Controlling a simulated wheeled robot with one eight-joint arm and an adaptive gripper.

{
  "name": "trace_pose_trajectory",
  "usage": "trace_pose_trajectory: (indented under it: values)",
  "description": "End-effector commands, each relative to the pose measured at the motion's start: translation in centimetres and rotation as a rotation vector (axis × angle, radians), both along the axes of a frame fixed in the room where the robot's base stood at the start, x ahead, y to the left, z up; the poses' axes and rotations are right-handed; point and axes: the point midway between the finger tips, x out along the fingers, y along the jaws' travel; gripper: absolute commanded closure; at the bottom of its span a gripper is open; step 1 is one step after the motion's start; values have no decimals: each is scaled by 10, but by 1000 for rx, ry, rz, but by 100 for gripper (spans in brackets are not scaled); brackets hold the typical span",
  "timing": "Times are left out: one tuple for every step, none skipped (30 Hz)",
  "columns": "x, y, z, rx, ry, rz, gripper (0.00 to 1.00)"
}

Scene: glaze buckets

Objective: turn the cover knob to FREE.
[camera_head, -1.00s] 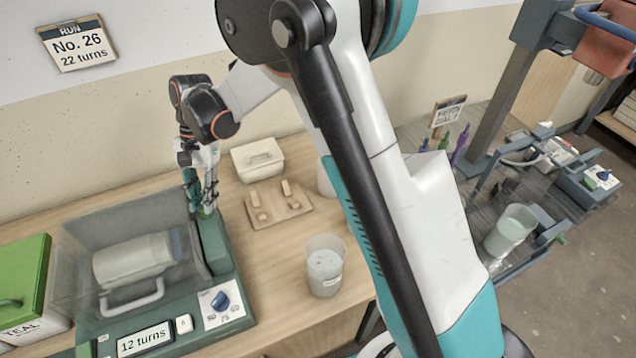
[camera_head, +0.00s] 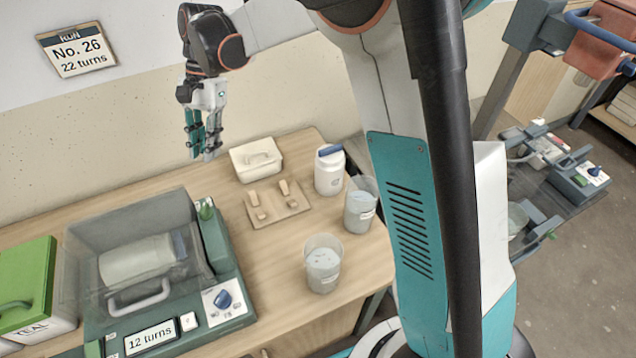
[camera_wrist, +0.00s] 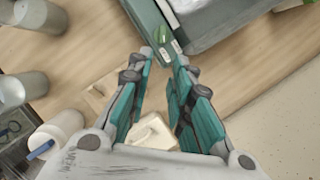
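The green cover knob (camera_head: 206,209) sits at the back of the housing, right of the clear cover (camera_head: 85,240) of the machine (camera_head: 225,262). It also shows in the wrist view (camera_wrist: 161,35), with small white labels close by that are too small to read. I cannot tell which label it points to. The cover is down over a white bottle (camera_head: 135,260). My gripper (camera_head: 203,157) hangs above and behind the knob, apart from it. Its fingers are parted and empty in the wrist view (camera_wrist: 161,52).
A blue dial (camera_head: 222,300) and a "12 turns" display (camera_head: 150,338) are on the machine's front. A white lidded box (camera_head: 257,165), a wooden board (camera_head: 278,212), a white jar (camera_head: 329,178) and clear buckets (camera_head: 322,270) stand to the right. A green-lidded box (camera_head: 22,270) is at left.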

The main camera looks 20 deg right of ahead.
Motion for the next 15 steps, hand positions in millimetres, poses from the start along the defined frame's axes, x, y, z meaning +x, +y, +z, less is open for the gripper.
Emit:
trace_pose_trajectory:
  values:
    - [-4,-5,-1,1,-18,4,80]
    - [-5,-8,0,2,-29,9,80]
    - [-7,-12,2,4,-45,16,80]
    - [-9,-14,3,5,-56,20,80]
    - [-11,-17,4,6,-67,25,80]
    - [-13,-20,6,7,-83,32,80]
    - [-14,-23,7,8,-94,37,80]
    - [-16,-26,8,8,-105,42,80]
    - [-18,-29,9,8,-120,48,80]
    - [-20,-32,10,8,-132,53,80]
    - [-22,-35,11,8,-144,58,80]
    - [-25,-39,12,8,-158,64,80]
    - [-27,-41,13,8,-170,69,80]
    - [-28,-44,14,8,-181,75,80]
    - [-31,-48,15,7,-196,82,80]
